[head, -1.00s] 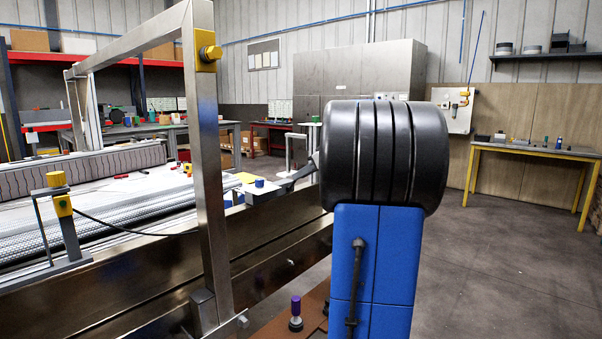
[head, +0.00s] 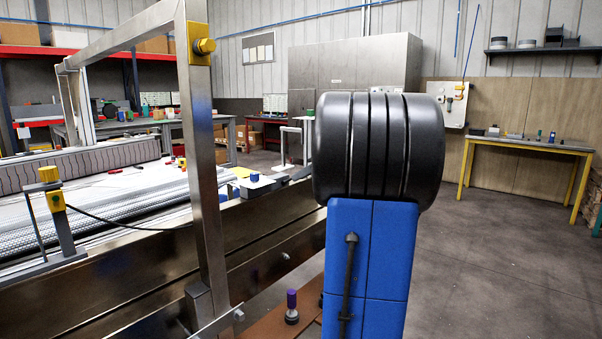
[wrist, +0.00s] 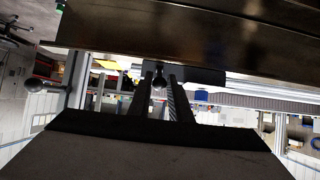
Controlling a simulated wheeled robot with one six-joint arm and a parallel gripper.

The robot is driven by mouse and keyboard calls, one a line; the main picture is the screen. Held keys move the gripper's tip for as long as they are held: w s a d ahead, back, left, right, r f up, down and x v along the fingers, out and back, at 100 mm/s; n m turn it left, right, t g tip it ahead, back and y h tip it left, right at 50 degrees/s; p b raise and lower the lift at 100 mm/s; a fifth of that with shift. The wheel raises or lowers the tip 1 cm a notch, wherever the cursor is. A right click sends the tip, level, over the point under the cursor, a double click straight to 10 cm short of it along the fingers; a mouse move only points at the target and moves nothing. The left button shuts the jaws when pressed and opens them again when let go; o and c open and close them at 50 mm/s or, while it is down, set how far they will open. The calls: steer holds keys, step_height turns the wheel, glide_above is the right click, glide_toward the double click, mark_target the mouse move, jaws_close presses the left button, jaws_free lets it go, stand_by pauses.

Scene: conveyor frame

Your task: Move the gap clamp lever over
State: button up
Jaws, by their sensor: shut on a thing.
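In the wrist view my gripper (wrist: 160,97) reaches toward the long metal beam (wrist: 190,28), which fills the top of that view. Its two dark fingers are shut on a small dark round knob (wrist: 158,79), which looks like the end of the gap clamp lever. The lever's pivot and most of its length are hidden. A second dark ball on a thin rod (wrist: 33,85) stands apart at the left of the wrist view. In the head view my own arm hides the gripper and the knob.
A steel frame post (head: 203,180) rises from the conveyor side rail (head: 110,295) left of my arm. A purple-topped knob (head: 291,300) stands low beside the rail. A yellow-legged table (head: 520,146) is at the back right. The floor at right is clear.

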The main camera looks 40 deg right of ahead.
steer(key=shift+s+f, duration=0.1)
steer(key=shift+f, duration=0.1)
steer(key=shift+s+f, duration=0.2)
steer(key=shift+f, duration=0.25)
steer(key=shift+s+f, duration=0.2)
steer(key=shift+f, duration=0.25)
steer(key=shift+s+f, duration=0.2)
steer(key=shift+f, duration=0.9)
steer(key=o, duration=0.9)
